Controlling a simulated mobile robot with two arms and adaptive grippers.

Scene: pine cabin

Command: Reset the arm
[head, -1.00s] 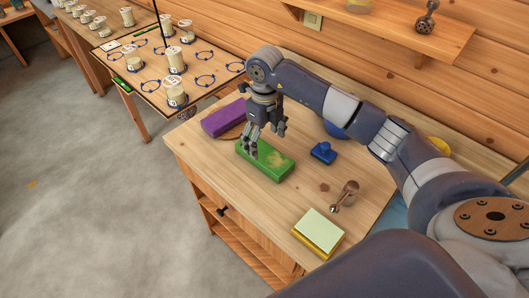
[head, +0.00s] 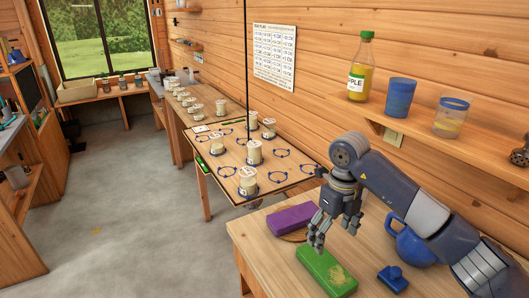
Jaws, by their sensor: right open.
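My right gripper (head: 318,236) is open and empty, pointing down just above the far end of a green block (head: 326,272) on the wooden cabinet top. I cannot tell whether its fingertips touch the block. My right arm comes in from the right and crosses over the cabinet top. My left gripper is not in view.
A purple block (head: 292,219), a blue mug (head: 411,243) and a blue stamp-like piece (head: 393,279) share the cabinet top (head: 262,262). A wall shelf (head: 455,146) holds a bottle (head: 361,68) and cups. A table (head: 228,158) with jars stands behind. The floor at left is clear.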

